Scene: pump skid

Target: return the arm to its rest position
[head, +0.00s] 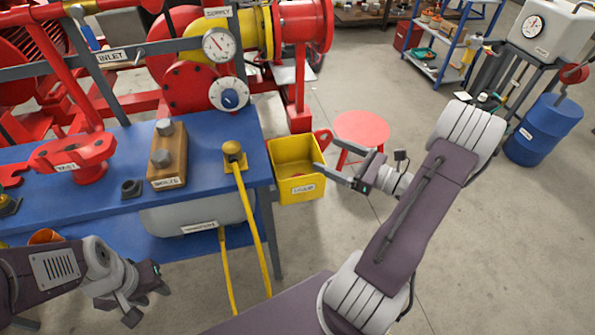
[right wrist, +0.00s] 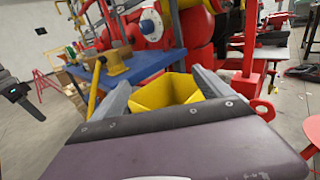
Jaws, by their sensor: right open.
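My right arm reaches in from the lower right of the head view. Its gripper (head: 324,157) is open, with its fingers apart and nothing between them. It is beside the upper right of the yellow bin (head: 296,188). In the right wrist view the two fingers (right wrist: 163,92) stand apart, with the yellow bin (right wrist: 165,92) seen between and beyond them. I cannot tell whether a finger touches the bin. My left gripper (head: 142,293) is low at the left, in front of the blue bench (head: 95,210); its jaw opening is unclear.
A wooden block with bolts (head: 167,160) and a red part (head: 75,157) are on the bench. A red stool (head: 362,128) stands behind my right gripper. Floor is open at the right, before a blue drum (head: 543,130).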

